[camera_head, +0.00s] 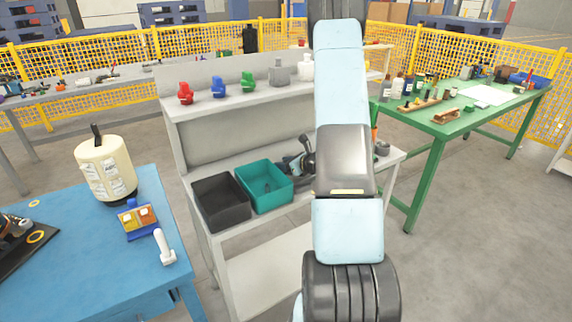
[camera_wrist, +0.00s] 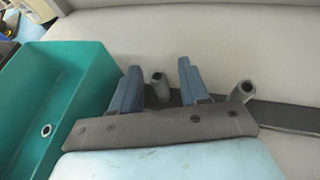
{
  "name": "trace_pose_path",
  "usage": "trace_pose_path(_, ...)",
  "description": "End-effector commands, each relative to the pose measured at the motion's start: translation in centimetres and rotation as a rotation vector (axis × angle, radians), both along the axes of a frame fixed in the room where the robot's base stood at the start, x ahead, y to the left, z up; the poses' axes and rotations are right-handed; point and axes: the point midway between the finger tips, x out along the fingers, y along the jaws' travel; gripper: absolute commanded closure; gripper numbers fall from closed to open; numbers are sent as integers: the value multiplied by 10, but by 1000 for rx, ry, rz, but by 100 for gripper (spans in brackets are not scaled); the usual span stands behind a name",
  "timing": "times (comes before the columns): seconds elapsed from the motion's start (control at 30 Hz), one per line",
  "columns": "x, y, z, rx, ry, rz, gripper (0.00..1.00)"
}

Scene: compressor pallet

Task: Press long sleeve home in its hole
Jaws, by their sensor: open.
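My gripper (camera_wrist: 159,68) shows in the wrist view with its two blue fingers apart. A grey hollow sleeve (camera_wrist: 160,86) shows between the fingers, and I cannot tell whether either finger touches it. A second grey hollow sleeve-like piece (camera_wrist: 243,91) leans to the right of the right finger. I cannot tell which is the long sleeve. Both rise near a dark flat bar (camera_wrist: 285,115), partly hidden by my gripper's body. Their lower ends and any hole are hidden.
A teal bin (camera_head: 243,188) stands on the grey bench (camera_head: 225,235) and also shows in the wrist view (camera_wrist: 85,62), with a small ring (camera_wrist: 46,130) inside. A black bin (camera_head: 197,205) is beside it. A blue table (camera_head: 75,275) stands left, a green table (camera_head: 440,145) right.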

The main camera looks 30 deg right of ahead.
Motion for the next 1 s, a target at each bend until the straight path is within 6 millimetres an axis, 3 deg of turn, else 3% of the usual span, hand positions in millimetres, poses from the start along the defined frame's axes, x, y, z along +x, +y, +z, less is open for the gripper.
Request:
trace_pose_path(0.07,0,0,0,0,0,0,58)
trace_pose_path(0.5,0,0,0,0,0,0,100)
trace_pose_path(0.6,0,-1,0,0,0,-1,100)
trace_pose_path(0.63,0,-1,0,0,0,-1,83)
trace_pose_path(0.8,0,-1,0,0,0,-1,99)
trace_pose_path(1.0,0,-1,0,0,0,-1,100)
